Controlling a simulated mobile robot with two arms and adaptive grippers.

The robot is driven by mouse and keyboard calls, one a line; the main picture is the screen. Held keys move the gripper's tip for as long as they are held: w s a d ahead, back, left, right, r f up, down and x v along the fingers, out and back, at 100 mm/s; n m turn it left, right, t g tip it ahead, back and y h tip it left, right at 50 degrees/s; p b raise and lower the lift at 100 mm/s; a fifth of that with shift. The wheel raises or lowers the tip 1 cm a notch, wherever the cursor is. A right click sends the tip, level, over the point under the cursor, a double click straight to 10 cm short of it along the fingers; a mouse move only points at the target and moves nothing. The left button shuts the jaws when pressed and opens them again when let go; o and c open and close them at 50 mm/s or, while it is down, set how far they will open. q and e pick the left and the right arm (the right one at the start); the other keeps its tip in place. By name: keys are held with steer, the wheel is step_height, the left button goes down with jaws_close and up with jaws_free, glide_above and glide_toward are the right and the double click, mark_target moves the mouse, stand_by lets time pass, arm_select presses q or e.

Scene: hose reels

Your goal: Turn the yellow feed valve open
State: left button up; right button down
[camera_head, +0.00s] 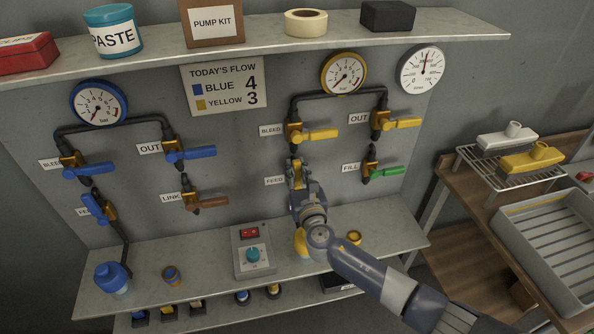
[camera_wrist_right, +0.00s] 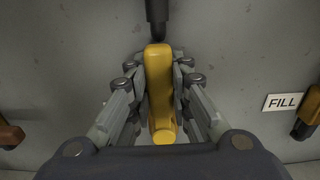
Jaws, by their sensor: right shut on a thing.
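The yellow feed valve is beside the FEED label (camera_head: 275,181), mostly hidden by my right gripper (camera_head: 299,184) in the head view. In the right wrist view, its yellow handle (camera_wrist_right: 159,88) points straight down, in line with the dark pipe (camera_wrist_right: 157,12) above. My right gripper, also in the right wrist view (camera_wrist_right: 160,98), is shut on the handle, with a finger against each side. My left gripper is not in view.
The yellow bleed lever (camera_head: 320,134) sits just above, and the green fill lever (camera_head: 386,171) is to the right. The yellow gauge (camera_head: 344,74) hangs above.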

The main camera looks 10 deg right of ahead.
steer(key=c, duration=1.4)
jaws_free()
steer(key=shift+f, duration=0.1)
steer(key=shift+c, duration=0.2)
steer(key=s, duration=1.2)
steer(key=shift+d, duration=0.2)
